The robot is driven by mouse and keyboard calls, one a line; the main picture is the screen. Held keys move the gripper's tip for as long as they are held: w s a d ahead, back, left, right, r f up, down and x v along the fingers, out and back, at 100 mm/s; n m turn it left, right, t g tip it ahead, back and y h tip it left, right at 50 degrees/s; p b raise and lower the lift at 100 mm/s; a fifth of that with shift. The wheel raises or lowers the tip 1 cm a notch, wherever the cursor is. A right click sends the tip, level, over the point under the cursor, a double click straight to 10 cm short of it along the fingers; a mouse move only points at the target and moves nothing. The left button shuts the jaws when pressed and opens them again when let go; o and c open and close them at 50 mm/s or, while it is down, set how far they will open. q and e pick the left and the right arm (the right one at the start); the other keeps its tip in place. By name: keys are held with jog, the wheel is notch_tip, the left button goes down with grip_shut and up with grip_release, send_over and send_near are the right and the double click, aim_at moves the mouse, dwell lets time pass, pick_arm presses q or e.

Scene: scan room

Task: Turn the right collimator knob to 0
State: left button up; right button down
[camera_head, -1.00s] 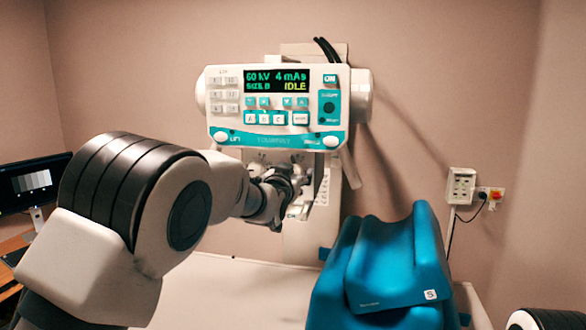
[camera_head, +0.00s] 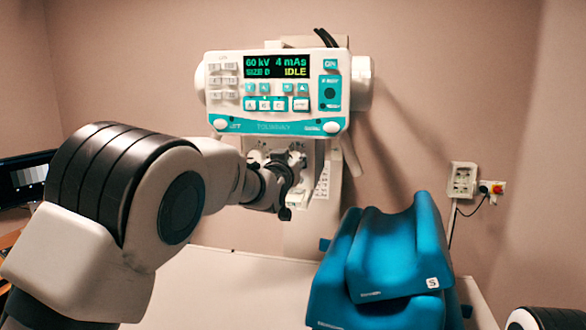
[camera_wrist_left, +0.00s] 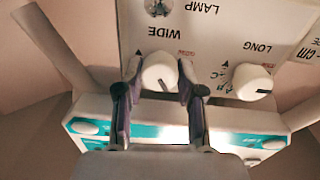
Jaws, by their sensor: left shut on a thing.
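The collimator panel (camera_wrist_left: 220,30) shows upside down in the left wrist view, with WIDE and LONG labels. My left gripper (camera_wrist_left: 161,82) is shut on the WIDE knob (camera_wrist_left: 158,68), a white round knob with a short dark line on its face. This is the right knob when the panel is upright. The LONG knob (camera_wrist_left: 252,81) is white and stands apart from the fingers. In the head view my left gripper (camera_head: 284,185) is at the collimator below the console and hides most of the knobs. The number the held knob points to is unreadable. My right gripper is out of view.
The console (camera_head: 275,92) above shows 60 kV, 4 mAs and IDLE. Blue positioning blocks (camera_head: 390,260) lie on the pale table (camera_head: 225,285) to the right. A monitor (camera_head: 25,182) stands at left.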

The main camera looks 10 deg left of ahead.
pick_arm(q)
jog(key=shift+f+n+b, duration=0.15)
jog(key=shift+n+b, duration=4.85)
jog(key=shift+n, duration=1)
jog(key=o, duration=1.1)
jog(key=shift+o, duration=0.2)
jog(key=shift+s, duration=0.1)
jog(key=s, duration=1.1)
jog(key=shift+s+a+f, duration=0.25)
jog(key=shift+s+a, duration=0.05)
jog(key=shift+s, duration=0.05)
